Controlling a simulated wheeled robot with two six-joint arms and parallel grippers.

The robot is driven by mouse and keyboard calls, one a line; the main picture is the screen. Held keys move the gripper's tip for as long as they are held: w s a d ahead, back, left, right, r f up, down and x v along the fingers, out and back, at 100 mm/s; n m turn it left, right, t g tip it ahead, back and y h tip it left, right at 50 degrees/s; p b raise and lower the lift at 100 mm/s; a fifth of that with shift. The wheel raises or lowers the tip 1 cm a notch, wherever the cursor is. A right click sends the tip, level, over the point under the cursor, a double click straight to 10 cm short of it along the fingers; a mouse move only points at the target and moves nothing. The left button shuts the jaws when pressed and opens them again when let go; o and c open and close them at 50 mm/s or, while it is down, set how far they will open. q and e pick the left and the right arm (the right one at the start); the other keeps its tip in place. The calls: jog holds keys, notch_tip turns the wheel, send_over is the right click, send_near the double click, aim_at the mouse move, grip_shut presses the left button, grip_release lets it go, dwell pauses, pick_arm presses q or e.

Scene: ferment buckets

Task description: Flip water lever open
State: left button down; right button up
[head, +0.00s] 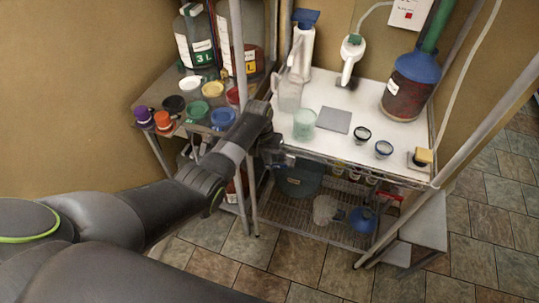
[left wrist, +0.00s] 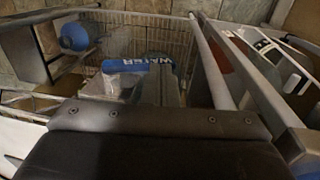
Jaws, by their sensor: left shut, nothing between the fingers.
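The blue water lever (left wrist: 135,66), with white "WATER" lettering, shows in the left wrist view just beyond my gripper. Part of it is behind the fingers, so I cannot tell whether they touch it. My left gripper (left wrist: 160,88) is shut and empty. In the head view, my left gripper (head: 273,154) is at the front left edge of the white table (head: 345,92), above a teal bucket (head: 299,184). The lever is not clear in the head view. My right gripper is not in view.
A wire shelf (head: 300,222) under the table holds a blue funnel (head: 362,219). A metal post (head: 238,45) stands close to my left arm. A side table with colored cups (head: 213,89) is left of it. Tiled floor in front is clear.

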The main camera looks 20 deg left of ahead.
pick_arm(q)
jog(key=shift+r+p, duration=0.75)
jog(key=shift+p, duration=0.05)
jog(key=shift+r, duration=0.1)
notch_tip(320, 180, up, 12)
jog(key=a, duration=0.1)
jog(key=shift+a+b, duration=0.25)
jog(key=shift+b, duration=0.15)
jog(key=shift+f, duration=0.3)
jog(key=t+h+b, duration=0.1)
jog(key=t+b, duration=0.2)
jog(key=b, duration=0.1)
send_near(276, 166)
jog(key=w+f, duration=0.1)
jog(key=w, duration=0.1)
jog(key=f+t+b, duration=0.1)
jog(key=s+f+t+b, duration=0.1)
jog(key=s+f+t+h+b, duration=0.1)
jog(key=f+t+b, duration=0.1)
jog(key=shift+s+d+f+n, duration=0.1)
jog(key=shift+s+d+n, duration=0.1)
jog(key=shift+d+n, duration=0.1)
jog(key=s+a+r+n+t+y+b, duration=0.1)
jog(key=s+a+r+n+t+b, duration=0.2)
jog(key=s+t+b, duration=0.3)
jog(key=s+a+t, duration=0.1)
jog(key=s+t, duration=0.1)
jog(key=shift+s+r+y, duration=0.3)
jog(key=shift+s, duration=0.05)
